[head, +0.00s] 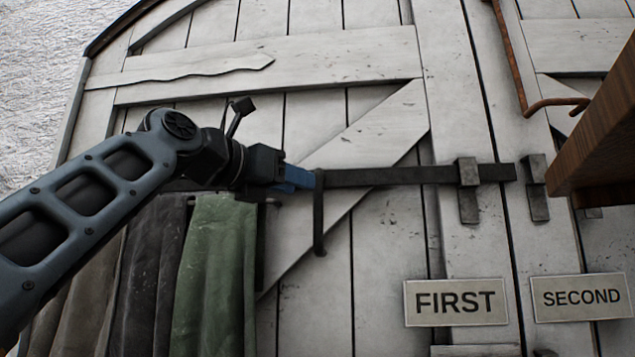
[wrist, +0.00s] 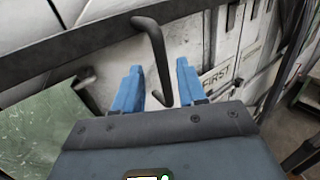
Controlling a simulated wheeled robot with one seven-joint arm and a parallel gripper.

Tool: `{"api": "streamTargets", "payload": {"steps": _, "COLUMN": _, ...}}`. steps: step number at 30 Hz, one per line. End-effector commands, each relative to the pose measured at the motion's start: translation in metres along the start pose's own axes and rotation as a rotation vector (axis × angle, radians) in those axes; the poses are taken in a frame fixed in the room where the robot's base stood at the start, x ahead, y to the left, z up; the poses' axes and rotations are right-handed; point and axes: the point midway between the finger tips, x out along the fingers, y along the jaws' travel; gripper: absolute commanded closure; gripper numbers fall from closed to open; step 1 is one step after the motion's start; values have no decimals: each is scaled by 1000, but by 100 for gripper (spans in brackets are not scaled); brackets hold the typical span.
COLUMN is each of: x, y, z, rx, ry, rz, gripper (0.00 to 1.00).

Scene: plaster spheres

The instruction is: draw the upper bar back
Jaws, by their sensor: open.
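The upper bar (head: 400,176) is a dark flat metal bar lying level across the white plank doors. It passes through a bracket (head: 468,190), and its right end reaches past a door seam, just short of a second bracket (head: 537,190). A dark handle (head: 319,225) hangs from its left part. My gripper (head: 300,178) is at the handle's left side in the head view. In the wrist view my gripper (wrist: 160,88) has its blue fingers apart, with the handle (wrist: 154,55) showing between them. I cannot tell whether they touch it. The bar (wrist: 100,38) crosses above.
A FIRST sign (head: 455,302) and a SECOND sign (head: 580,298) are below the bar. Green cloth (head: 215,270) and darker cloths hang under my arm. A brown wooden piece (head: 600,125) juts in at right. A rusty rod (head: 515,60) runs down the upper right.

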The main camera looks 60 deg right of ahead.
Motion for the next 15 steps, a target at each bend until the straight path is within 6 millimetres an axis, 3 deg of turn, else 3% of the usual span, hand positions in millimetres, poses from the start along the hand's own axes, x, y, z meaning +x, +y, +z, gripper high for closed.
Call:
{"api": "streamTargets", "payload": {"steps": 9, "x": 49, "y": -1, "z": 2, "rx": 0, "ry": 1, "rz": -5, "gripper": 59}}
{"api": "streamTargets", "payload": {"steps": 15, "x": 67, "y": 0, "z": 1, "rx": 0, "ry": 1, "rz": -3, "gripper": 59}}
